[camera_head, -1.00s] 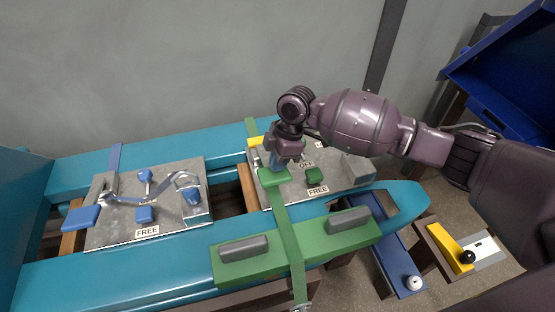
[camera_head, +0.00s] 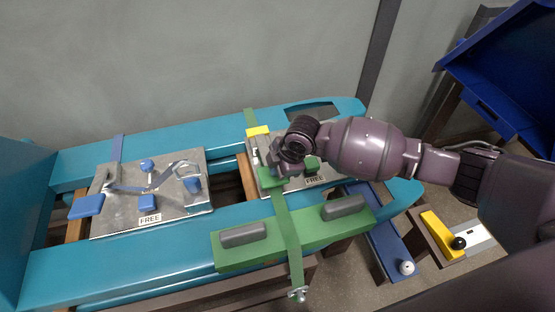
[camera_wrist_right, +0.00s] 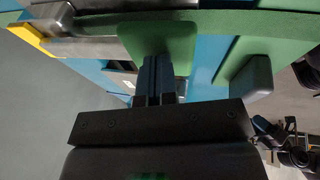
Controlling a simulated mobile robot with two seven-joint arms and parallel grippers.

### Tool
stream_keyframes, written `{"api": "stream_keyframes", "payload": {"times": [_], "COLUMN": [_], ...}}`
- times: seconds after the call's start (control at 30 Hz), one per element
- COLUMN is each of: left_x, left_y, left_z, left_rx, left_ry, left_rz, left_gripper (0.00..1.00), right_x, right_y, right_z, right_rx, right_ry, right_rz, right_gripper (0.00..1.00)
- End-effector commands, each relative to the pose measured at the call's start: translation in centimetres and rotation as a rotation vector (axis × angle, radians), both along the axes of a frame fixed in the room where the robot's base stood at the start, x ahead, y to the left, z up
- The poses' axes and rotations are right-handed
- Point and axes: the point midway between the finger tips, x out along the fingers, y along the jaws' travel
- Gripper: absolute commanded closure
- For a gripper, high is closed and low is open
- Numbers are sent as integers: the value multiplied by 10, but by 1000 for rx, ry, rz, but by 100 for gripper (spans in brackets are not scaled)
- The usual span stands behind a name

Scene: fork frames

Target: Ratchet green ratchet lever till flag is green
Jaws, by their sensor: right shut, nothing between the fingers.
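The green ratchet lever's flat pad (camera_head: 271,181) shows on the metal plate (camera_head: 262,155) of the right-hand unit, at the green strap (camera_head: 286,225). My right gripper (camera_head: 279,170) is at the pad from behind and above, shut and empty, partly hidden by its own wrist. In the right wrist view, its closed fingers (camera_wrist_right: 156,65) overlap the green pad (camera_wrist_right: 158,36); I cannot tell whether they touch it. A yellow piece (camera_head: 258,131) stands at the plate's back edge, possibly the flag. A green block (camera_head: 312,162) sits above a FREE label. My left gripper is out of view.
A similar blue-strapped unit (camera_head: 150,220) with a blue pad (camera_head: 87,206) stands to the left on the teal frame (camera_head: 120,265). A green crossbar with grey grips (camera_head: 243,235) lies in front. A yellow block with a black knob (camera_head: 459,243) is at right.

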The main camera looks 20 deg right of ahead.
Motion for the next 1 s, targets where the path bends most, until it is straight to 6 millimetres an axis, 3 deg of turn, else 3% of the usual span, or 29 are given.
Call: {"api": "stream_keyframes", "payload": {"times": [0.4, 1.0], "left_x": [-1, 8], "left_y": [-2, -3], "left_z": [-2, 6], "left_rx": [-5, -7], "left_ry": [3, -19], "left_rz": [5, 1], "left_gripper": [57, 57], "right_x": [-4, -5], "right_y": [0, 0], "right_z": [-28, -28], "right_rx": [0, -2], "right_ry": [-50, -48], "right_rz": [0, -1], "right_gripper": [100, 100]}}
